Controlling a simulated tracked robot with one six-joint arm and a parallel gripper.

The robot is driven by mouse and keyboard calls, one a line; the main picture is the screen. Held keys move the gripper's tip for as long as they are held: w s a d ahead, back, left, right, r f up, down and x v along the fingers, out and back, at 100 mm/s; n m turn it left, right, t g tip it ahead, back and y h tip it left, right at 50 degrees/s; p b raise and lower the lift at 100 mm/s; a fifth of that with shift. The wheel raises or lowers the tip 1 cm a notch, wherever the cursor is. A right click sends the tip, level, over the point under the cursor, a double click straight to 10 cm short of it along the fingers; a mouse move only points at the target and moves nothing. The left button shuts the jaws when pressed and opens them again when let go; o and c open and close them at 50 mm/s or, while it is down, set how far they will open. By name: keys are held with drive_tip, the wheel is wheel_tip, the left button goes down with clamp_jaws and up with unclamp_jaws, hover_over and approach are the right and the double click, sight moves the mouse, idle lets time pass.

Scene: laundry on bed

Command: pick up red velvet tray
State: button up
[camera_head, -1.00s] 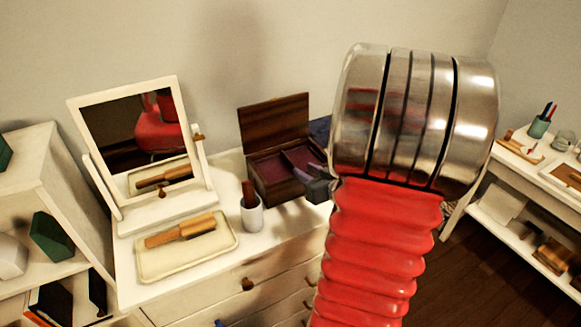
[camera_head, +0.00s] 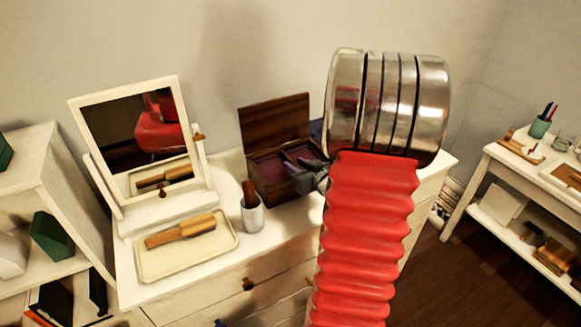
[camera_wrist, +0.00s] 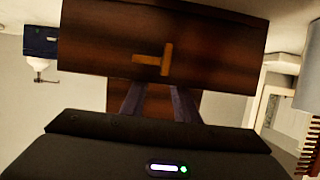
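An open dark wooden box (camera_head: 287,192) stands on the white dresser, its lid (camera_head: 273,121) raised at the back. A dark red velvet lining or tray (camera_head: 270,167) with a divider shows inside it. My gripper (camera_head: 304,166) is over the right front part of the box, partly hiding the interior; contact cannot be told. In the wrist view, the two fingers (camera_wrist: 157,88) stand apart with nothing seen held between them. A dark brown wooden surface (camera_wrist: 100,45) with a brass T-shaped piece (camera_wrist: 155,60) lies beyond them there. The velvet is not clearly visible in that view.
A cream tray (camera_head: 215,243) with a wooden brush (camera_head: 181,230) and a tilted mirror (camera_head: 130,130) are further left. A white side table (camera_head: 500,165) stands at the right.

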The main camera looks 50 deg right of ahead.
sight(290, 160)
drive_tip(key=shift+x, duration=2.35)
drive_tip(key=shift+r, duration=0.1)
clamp_jaws()
